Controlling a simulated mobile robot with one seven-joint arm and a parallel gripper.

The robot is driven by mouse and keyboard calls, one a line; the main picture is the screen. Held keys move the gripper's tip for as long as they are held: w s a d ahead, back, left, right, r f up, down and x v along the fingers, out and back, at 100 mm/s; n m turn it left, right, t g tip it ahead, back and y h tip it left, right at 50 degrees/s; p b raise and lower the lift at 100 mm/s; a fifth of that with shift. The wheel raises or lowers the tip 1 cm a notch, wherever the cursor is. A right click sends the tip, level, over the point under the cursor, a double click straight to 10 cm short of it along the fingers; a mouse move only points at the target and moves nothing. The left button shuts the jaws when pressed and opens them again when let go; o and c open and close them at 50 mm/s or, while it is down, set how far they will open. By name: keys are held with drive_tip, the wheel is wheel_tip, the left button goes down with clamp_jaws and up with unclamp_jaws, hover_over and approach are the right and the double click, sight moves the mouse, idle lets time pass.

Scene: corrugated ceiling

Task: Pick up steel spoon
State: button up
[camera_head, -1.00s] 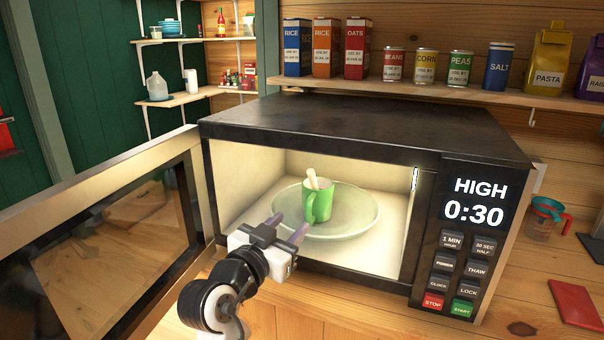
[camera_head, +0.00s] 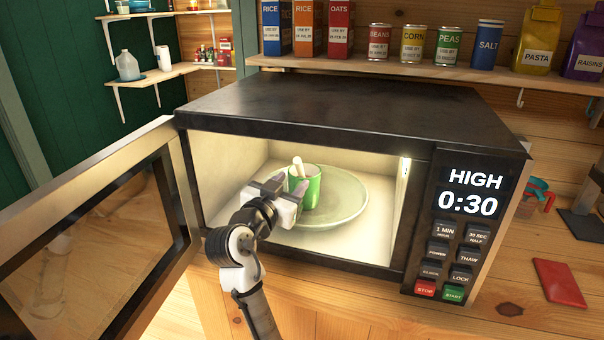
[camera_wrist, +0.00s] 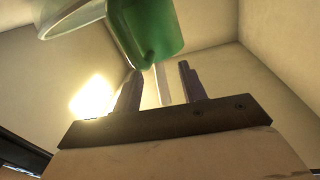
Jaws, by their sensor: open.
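A green mug (camera_head: 313,188) stands upright on the round plate (camera_head: 345,205) inside the open microwave. A pale spoon handle (camera_head: 298,165) sticks up out of the mug; its lower end is hidden inside. My gripper (camera_head: 277,184) reaches into the microwave at the mug's left side, with its fingers apart. In the wrist view, the mug (camera_wrist: 148,35) is at the top, and the pale handle (camera_wrist: 162,84) shows between my open fingers (camera_wrist: 160,82). I cannot tell whether a finger touches the handle or the mug.
The microwave (camera_head: 340,110) encloses my gripper with its roof and side walls. Its door (camera_head: 90,230) hangs open at the left. A shelf (camera_head: 420,72) of boxes and cans runs behind. A red flat object (camera_head: 558,283) lies at the right.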

sight(299, 174)
drive_tip(key=x, duration=0.1)
drive_tip(key=p+x, duration=0.1)
drive_tip(key=x, duration=0.1)
drive_tip(key=r+p+x, duration=0.1)
drive_tip(key=shift+w+d, duration=0.15)
drive_tip(key=shift+d, duration=0.2)
drive_tip(key=shift+w+f, duration=0.15)
drive_tip(key=shift+w, duration=0.15)
drive_tip(key=shift+c, duration=0.4)
clamp_jaws()
